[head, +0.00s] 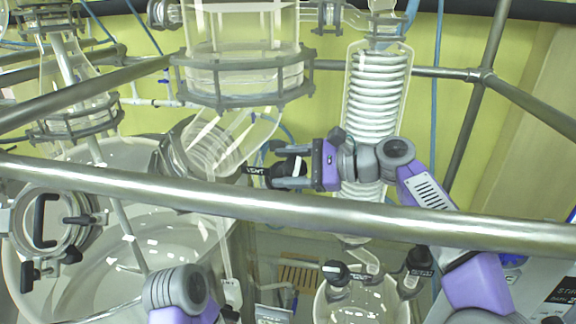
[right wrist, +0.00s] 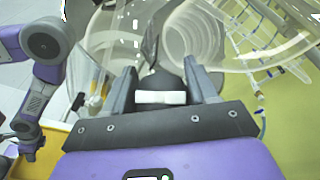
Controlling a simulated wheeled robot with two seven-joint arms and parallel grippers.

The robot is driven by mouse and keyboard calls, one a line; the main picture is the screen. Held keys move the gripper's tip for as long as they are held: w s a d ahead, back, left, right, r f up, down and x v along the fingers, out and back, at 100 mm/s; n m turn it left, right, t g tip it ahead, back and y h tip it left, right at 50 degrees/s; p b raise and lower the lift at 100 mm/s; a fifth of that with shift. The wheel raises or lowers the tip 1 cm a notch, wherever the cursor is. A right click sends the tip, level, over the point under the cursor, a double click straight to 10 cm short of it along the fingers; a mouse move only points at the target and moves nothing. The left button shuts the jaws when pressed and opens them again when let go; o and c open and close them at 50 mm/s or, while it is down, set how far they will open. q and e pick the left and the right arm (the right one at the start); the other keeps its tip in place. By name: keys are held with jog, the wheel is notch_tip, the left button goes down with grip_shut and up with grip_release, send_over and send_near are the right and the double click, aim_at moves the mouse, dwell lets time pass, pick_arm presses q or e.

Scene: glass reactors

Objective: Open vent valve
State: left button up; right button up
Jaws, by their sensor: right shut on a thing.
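The vent valve shows as a black handle with a tag reading VENT (head: 256,170), beside the glass pipework in the middle of the head view. My right gripper (head: 275,167) reaches it from the right, with its fingers on either side of the handle. In the right wrist view the black handle (right wrist: 160,82), with a white band, sits between the two grey fingers of the gripper (right wrist: 158,84), which is shut on it. The fingers hide part of the handle, and its turn angle is hard to tell. My left gripper is out of view; only part of that arm shows.
A steel rail (head: 330,213) crosses in front of my right arm. A coiled glass condenser (head: 375,95) stands right behind the gripper. A large glass vessel (head: 130,250) fills the left. Other black valve knobs (head: 335,271) sit lower down.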

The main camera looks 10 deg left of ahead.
dwell(0.4)
jog(key=o, duration=1)
jog(key=shift+c, duration=0.2)
